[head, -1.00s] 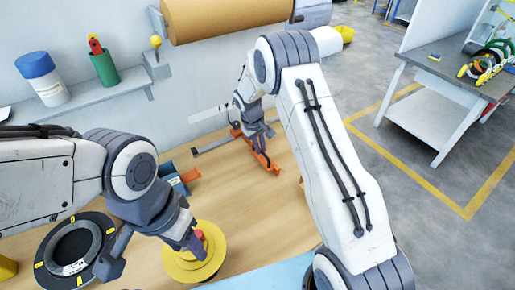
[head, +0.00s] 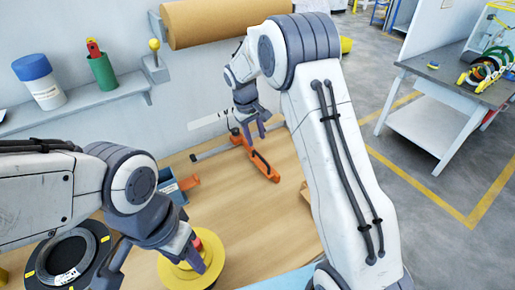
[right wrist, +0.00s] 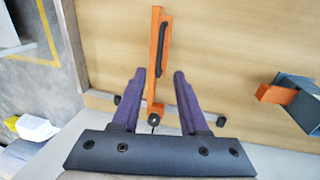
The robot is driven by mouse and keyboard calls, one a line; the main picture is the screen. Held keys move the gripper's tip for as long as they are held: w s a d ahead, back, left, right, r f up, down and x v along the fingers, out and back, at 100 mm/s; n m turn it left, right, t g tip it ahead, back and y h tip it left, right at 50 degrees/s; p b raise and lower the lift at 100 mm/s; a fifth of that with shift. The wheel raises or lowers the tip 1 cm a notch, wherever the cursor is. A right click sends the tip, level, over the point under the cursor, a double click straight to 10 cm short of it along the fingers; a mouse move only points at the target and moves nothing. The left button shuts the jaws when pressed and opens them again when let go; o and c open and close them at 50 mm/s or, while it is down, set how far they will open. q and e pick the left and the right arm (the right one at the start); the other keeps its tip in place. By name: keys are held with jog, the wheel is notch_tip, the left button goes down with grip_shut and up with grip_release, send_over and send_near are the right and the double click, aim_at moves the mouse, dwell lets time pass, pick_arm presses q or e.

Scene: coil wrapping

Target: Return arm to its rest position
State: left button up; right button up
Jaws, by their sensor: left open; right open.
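My right gripper (head: 255,133) is open and empty above the back of the bench. In the right wrist view, its two purple fingers (right wrist: 159,76) stand apart. The orange tool (head: 262,163) with a dark grip lies below it; it also shows beyond the fingers in the right wrist view (right wrist: 155,60).
A blue-grey box (head: 172,187) with an orange part stands on the wooden bench (head: 235,205). A brown paper roll (head: 215,22) hangs on the wall beside a shelf (head: 85,110) with containers. A side table (head: 440,75) at the right holds coloured coils.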

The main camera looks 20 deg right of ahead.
jog(key=shift+a+r, duration=0.2)
jog(key=shift+r, duration=0.65)
